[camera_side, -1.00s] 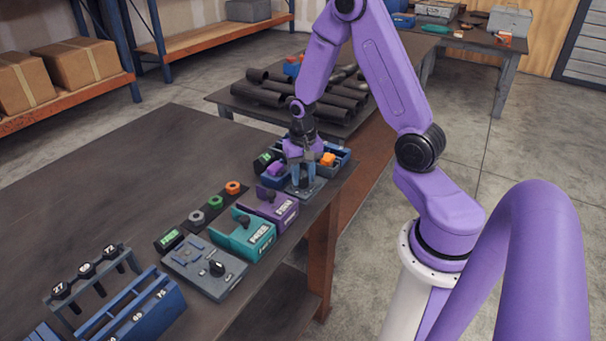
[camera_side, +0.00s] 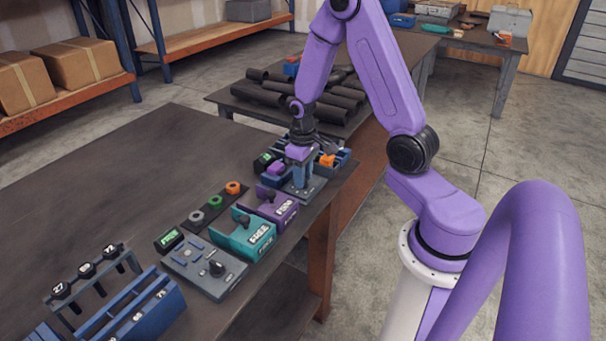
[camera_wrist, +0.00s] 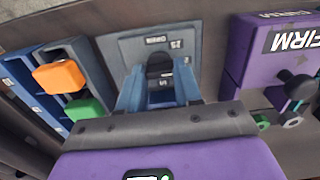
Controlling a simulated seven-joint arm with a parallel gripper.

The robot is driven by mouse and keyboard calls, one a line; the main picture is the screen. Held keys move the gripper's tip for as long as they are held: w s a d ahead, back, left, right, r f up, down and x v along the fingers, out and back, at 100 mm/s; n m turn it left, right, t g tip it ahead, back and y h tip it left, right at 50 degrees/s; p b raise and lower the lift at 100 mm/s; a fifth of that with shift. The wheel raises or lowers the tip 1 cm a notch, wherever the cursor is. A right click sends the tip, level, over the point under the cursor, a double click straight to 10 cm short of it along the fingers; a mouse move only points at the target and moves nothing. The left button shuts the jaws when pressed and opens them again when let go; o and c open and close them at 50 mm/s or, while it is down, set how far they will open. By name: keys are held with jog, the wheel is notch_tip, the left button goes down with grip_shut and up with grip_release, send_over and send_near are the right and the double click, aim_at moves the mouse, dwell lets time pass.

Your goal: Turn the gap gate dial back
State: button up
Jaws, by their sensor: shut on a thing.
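The gap gate dial seems to be the black knob (camera_wrist: 160,66) on a grey plate (camera_wrist: 122,50) with small white labels, in the wrist view. My gripper (camera_wrist: 160,88) points down with its blue-grey fingers closed on both sides of the knob. In the side view my gripper (camera_side: 300,184) is low over the same grey plate (camera_side: 316,187) near the table's right edge. The fingers hide the knob there. The label text is too small to read surely.
A purple block marked FIRM (camera_side: 275,205) with a black knob stands close beside the plate. A teal block marked FREE (camera_side: 248,236) and a grey panel (camera_side: 208,265) stand nearer.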

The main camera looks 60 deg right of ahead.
jog(key=shift+n, duration=0.3)
jog(key=o, duration=1)
jog(key=shift+o, duration=0.2)
jog(key=shift+r, duration=0.15)
notch_tip(320, 180, up, 17)
jog(key=shift+r, duration=0.15)
